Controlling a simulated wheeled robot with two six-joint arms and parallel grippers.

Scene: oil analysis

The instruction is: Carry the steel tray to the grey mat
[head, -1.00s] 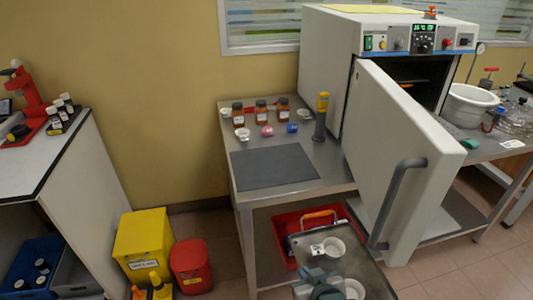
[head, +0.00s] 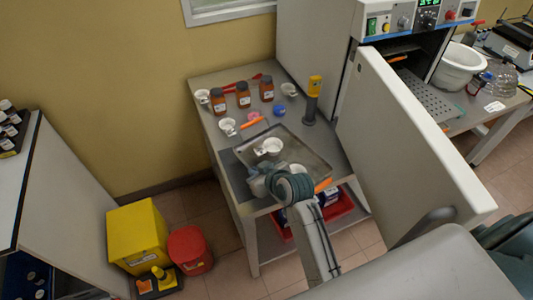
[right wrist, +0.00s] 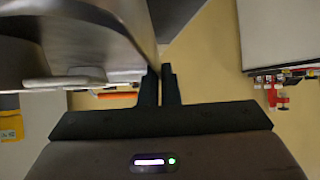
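The steel tray (head: 312,152) has orange handles and carries white cups (head: 270,146). In the head view it is over the grey mat (head: 233,172), overlapping it and hiding most of it. I cannot tell whether it touches the mat. My right gripper (head: 258,184) is at the tray's near left corner. In the right wrist view its dark fingers (right wrist: 160,88) are close together at the rim of the tray (right wrist: 70,30), seemingly shut on it. My left gripper is not in view.
Brown jars (head: 243,95), small cups and a yellow-topped grey device (head: 312,100) stand behind the tray. The open oven door (head: 410,135) is close on the right. A yellow bin (head: 138,235) and a red bin (head: 190,249) stand on the floor.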

